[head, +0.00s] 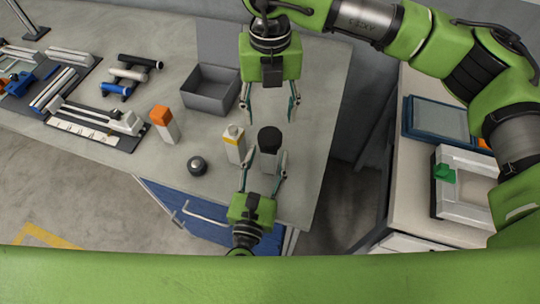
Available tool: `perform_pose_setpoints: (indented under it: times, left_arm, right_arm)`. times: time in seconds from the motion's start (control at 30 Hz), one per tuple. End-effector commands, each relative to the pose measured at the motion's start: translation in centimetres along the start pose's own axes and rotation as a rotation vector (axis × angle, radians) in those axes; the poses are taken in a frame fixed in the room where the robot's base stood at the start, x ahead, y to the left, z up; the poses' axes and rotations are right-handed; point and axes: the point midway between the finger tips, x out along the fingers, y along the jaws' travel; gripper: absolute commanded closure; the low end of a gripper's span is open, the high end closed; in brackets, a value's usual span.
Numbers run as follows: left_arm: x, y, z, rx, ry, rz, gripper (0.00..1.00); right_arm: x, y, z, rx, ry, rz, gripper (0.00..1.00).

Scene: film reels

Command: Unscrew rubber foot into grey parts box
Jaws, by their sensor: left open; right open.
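A black rounded piece, apparently the rubber foot (269,136), sits on top of a grey upright body (269,158) near the bench's right front corner. My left gripper (267,156) is open, with a finger on either side of the grey body; whether they touch it I cannot tell. My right gripper (270,114) is open and empty, pointing toward the picture's bottom, on the far side of the black piece and apart from it. The grey parts box (193,99) stands open on the bench, left of my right gripper; its visible inside looks empty.
A white bottle with a yellow band (234,146) stands close left of the grey body. A dark round knob-like piece (197,166) and an orange-topped white bottle (164,126) are farther left. Film equipment (95,122) fills the bench's left. A side counter (412,190) stands right.

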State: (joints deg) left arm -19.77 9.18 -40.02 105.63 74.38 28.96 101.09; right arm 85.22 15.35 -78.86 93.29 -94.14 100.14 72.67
Motion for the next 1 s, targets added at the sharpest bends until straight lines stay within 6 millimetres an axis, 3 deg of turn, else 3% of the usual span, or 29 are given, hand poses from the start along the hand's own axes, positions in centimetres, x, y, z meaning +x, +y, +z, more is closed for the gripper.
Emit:
perform_pose_setpoints:
  times: [0.2,0.57,0.6,0.77,1.0]
  left_arm:
    - [2.5,0.0,0.0,0.0,0.0,0.0,0.53]
    - [3.1,0.0,0.0,0.001,0.0,0.0,0.53]
    - [3.1,0.0,0.0,0.001,0.0,0.0,0.55]
    - [3.1,0.0,0.0,0.001,0.0,0.0,0.97]
    - [3.1,0.0,0.0,0.001,0.0,0.0,1.0]
  right_arm:
    - [0.0,0.0,0.0,-0.001,0.0,0.001,0.47]
    - [0.0,0.0,0.0,-0.001,0.0,0.001,0.47]
    - [0.0,0.0,0.0,-0.001,0.0,0.001,0.47]
    - [0.0,0.0,0.0,-0.001,0.0,0.001,0.47]
    - [0.0,0.1,0.0,0.031,0.0,0.0,0.47]
